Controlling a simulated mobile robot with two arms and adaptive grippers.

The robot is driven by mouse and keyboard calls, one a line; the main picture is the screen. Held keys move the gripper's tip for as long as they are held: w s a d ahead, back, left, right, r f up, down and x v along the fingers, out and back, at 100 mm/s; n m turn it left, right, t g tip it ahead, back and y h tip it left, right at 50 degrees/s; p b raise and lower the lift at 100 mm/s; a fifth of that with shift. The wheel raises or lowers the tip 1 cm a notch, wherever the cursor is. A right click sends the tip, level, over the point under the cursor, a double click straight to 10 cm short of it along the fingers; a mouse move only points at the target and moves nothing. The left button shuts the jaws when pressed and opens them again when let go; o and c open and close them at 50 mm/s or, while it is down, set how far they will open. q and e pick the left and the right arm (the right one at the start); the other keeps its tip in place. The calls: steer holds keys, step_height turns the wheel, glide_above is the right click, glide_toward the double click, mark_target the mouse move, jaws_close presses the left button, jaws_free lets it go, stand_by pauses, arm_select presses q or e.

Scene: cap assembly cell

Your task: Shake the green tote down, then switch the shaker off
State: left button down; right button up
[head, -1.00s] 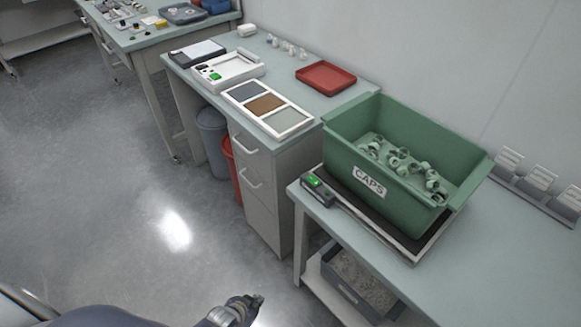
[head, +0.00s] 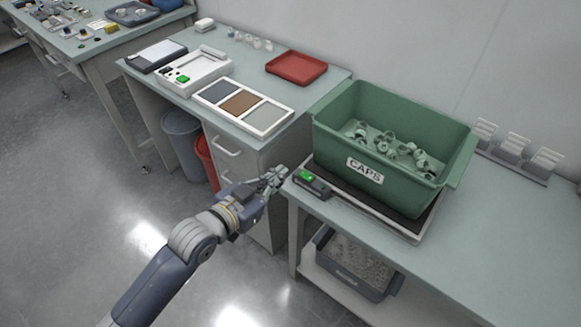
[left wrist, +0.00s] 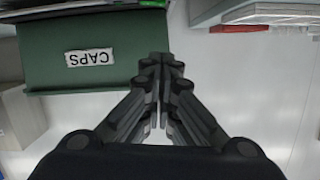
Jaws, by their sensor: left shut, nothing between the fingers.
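The green tote (head: 340,140), labelled CAPS, stands upright on the shaker plate (head: 420,226) on the right bench, with several pale green caps (head: 400,150) inside. The shaker's switch box (head: 311,184), with a lit green button on top, sits at the plate's front left. My left gripper (head: 280,176) is shut and empty, just left of the switch box at the bench edge. In the left wrist view, the gripper (left wrist: 162,125) shows with its fingers together, below and right of the upside-down tote (left wrist: 45,60). The right gripper is not in view.
A grey bin of granules (head: 355,268) stands on the shelf under the bench. Left of the tote, another bench holds a red tray (head: 296,68), a three-part white tray (head: 243,105) and a white box (head: 195,75). Card holders (head: 515,150) stand at the wall.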

arm_select(q)
steer(key=shift+d+r, duration=0.1)
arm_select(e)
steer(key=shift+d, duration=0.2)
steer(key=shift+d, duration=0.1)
arm_select(q)
glide_above(306, 175)
steer(key=s+a, duration=0.2)
step_height(306, 175, down, 2)
steer(key=f, duration=0.3)
steer(key=shift+w+d+p, duration=0.15)
steer(key=shift+w+p, duration=0.25)
steer(key=shift+f, duration=0.75)
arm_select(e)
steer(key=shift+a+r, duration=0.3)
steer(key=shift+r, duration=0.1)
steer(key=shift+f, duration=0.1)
